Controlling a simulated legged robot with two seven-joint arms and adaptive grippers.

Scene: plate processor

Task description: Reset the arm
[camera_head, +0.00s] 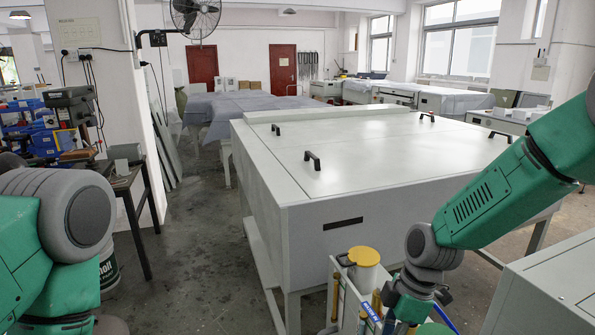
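My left arm (70,215), green and grey, is folded at the lower left edge. Its gripper is not in the frame. My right arm (485,205) comes in from the right and slopes down to a wrist (412,305) at the bottom edge. The wrist is in front of a small white cart and overlaps it in the picture. I cannot tell whether they touch. The fingers of the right gripper are not visible.
A large white plate processor (385,160) with black handles fills the middle. The white cart (347,300) in front holds a yellow-lidded container (363,262) and bottles. A grey cabinet (555,290) stands at lower right. Bare floor (200,270) shows left of the processor.

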